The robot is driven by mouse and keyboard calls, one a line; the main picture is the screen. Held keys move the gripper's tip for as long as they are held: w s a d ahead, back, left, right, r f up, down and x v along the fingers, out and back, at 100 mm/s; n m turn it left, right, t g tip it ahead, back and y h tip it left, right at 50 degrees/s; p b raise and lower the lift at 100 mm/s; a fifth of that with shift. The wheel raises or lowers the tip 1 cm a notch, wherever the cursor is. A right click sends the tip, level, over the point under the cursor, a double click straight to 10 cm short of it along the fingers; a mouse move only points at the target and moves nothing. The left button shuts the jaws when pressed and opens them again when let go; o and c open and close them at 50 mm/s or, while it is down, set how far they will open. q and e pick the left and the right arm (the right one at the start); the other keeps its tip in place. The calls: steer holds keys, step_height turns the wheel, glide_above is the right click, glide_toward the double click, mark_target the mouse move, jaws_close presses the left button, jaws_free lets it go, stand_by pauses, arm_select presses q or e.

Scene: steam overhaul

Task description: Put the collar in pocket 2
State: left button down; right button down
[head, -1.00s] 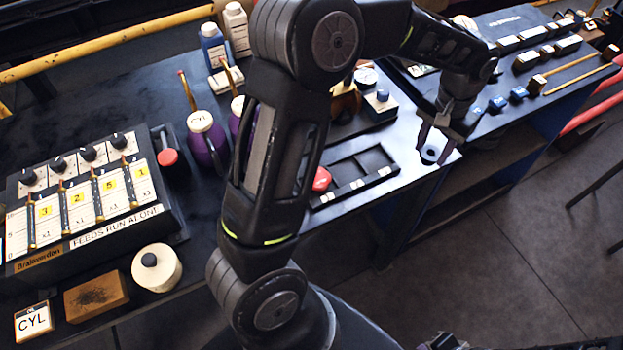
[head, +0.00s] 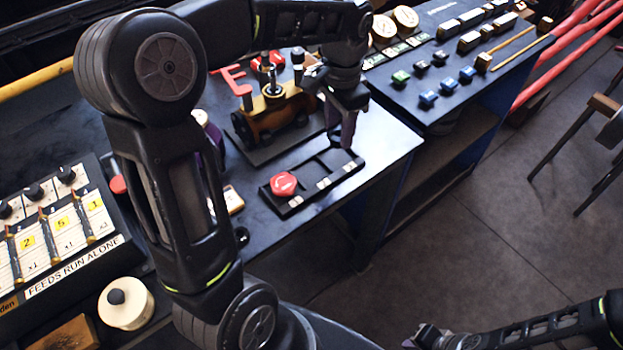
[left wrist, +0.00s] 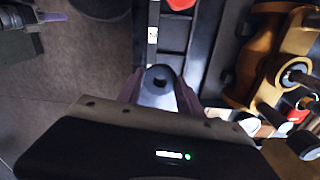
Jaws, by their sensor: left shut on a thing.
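My left gripper (head: 345,140) is above the right part of the dark pocket tray (head: 312,195). It is shut on the collar (left wrist: 158,80), a dark blue-grey ring with a dark hole, seen between the purple fingertips in the left wrist view. The collar is hard to make out in the head view. The tray also shows in the left wrist view (left wrist: 150,62), just beyond the collar. A red round part (head: 283,184) sits in the tray's left end. White labels line its front edge; their numbers are not legible. My right gripper (head: 428,335) is at the bottom right, its fingers unclear.
A panel with blue and green blocks (head: 428,98) is to the right. A feed panel (head: 50,235) and a cream round pot (head: 126,305) are at the left. The table right of the tray is clear.

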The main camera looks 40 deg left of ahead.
arm_select(q)
steer(key=s+a+m, duration=0.1)
steer(key=s, duration=0.1)
steer(key=s+a+r+m+b, duration=0.1)
steer(key=s+a+m, duration=0.1)
steer(key=shift+s+a+r, duration=0.1)
steer(key=shift+s+a, duration=0.1)
steer(key=shift+a, duration=0.1)
steer(key=shift+f, duration=3.15)
steer(key=shift+f+p, duration=0.3)
steer(key=shift+f, duration=1.6)
steer(key=shift+f, duration=0.1)
steer(key=c, duration=0.8)
jaws_free()
